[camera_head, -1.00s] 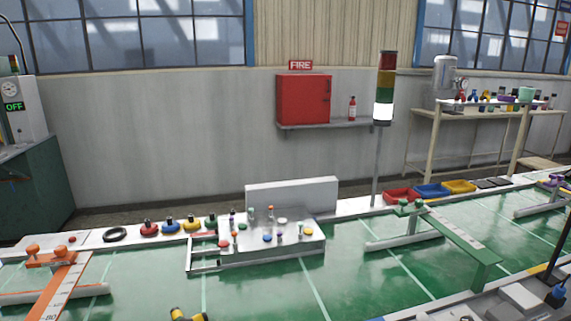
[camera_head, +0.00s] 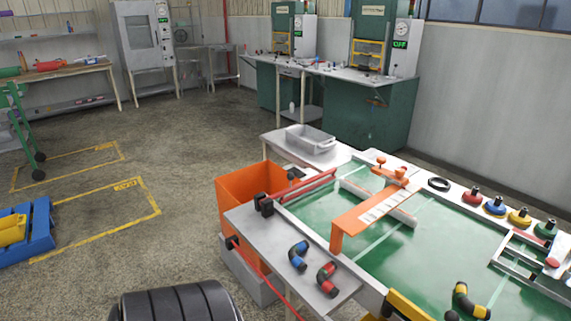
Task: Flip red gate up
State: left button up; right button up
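A thin red bar (camera_head: 308,186), which looks like the red gate, runs along the left end of the green table (camera_head: 425,238), beside the orange bin. It appears low and close to the table edge; its exact tilt is hard to tell. A black block (camera_head: 264,204) sits near its front end. Neither of my grippers shows in this view.
An orange ruler arm (camera_head: 372,208) spans the table right of the red bar. The orange bin (camera_head: 240,188) stands at the table's left end. Short hoses (camera_head: 298,256) lie on a grey side shelf (camera_head: 262,232).

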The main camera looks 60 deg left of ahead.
aim_at(281, 194)
jog(key=u, duration=1.85)
jog(key=j, duration=0.65)
jog(key=i+j, duration=0.15)
jog(key=j, duration=1.15)
jog(key=i+j+u, duration=0.1)
jog(key=j, duration=0.55)
